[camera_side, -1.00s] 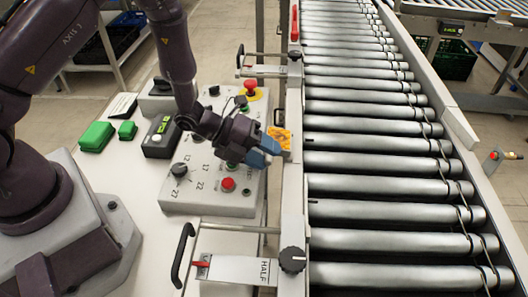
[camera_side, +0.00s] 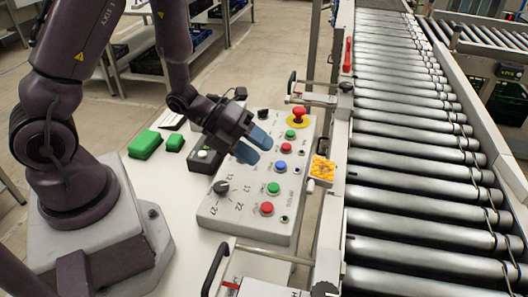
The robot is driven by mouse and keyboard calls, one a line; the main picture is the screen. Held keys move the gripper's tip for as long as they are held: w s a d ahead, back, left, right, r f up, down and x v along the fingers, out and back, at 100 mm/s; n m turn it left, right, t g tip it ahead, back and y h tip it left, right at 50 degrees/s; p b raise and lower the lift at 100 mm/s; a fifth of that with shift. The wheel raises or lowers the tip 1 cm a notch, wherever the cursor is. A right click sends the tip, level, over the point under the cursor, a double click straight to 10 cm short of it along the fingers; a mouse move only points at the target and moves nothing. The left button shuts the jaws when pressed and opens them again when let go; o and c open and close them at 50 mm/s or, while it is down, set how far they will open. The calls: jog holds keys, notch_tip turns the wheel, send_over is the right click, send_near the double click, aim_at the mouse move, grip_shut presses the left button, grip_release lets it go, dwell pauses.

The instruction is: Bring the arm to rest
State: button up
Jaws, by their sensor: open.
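My gripper (camera_side: 256,147) has blue fingers and is open and empty. It hangs above the far left part of the grey control panel (camera_side: 222,220), apart from the buttons as far as I can tell. The panel carries green, red and blue buttons, a black rotary knob (camera_side: 221,187) at its near left, and a red emergency stop (camera_side: 299,114) on a yellow ring at its far end. My gripper hides part of the panel's left side.
The roller conveyor (camera_side: 405,147) runs along the right, with a grey side rail. A yellow-orange part (camera_side: 322,168) sits at the rail beside the panel. Two green boxes (camera_side: 145,144) and a dark device (camera_side: 203,160) lie left of the panel. Black handles (camera_side: 214,270) stick out near the front.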

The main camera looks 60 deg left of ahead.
jog(key=a+f+n+y, duration=0.1)
jog(key=n, duration=0.1)
jog(key=a+f+n+g+y, duration=0.1)
jog(key=a+n+y, duration=0.1)
jog(key=a+f+n+y, duration=0.1)
jog(key=a+n, duration=0.1)
jog(key=shift+s+f+y, duration=0.3)
jog(key=shift+s, duration=0.05)
jog(key=s+a+r+n+g+y, duration=0.15)
jog(key=a+r+n+y, duration=0.35)
jog(key=n, duration=0.5)
jog(key=s+d+r+n, duration=0.2)
jog(key=s+r+n, duration=0.1)
jog(key=r, duration=0.3)
jog(key=s+d+r+n+h, duration=0.1)
jog(key=s+d+r+n, duration=0.2)
jog(key=r, duration=0.4)
jog(key=s+d+r+n, duration=0.3)
jog(key=s+r+n, duration=0.1)
jog(key=r, duration=0.3)
jog(key=shift+s+d+n+h, duration=0.2)
jog(key=shift+d+n+h, duration=0.1)
jog(key=shift+n, duration=0.2)
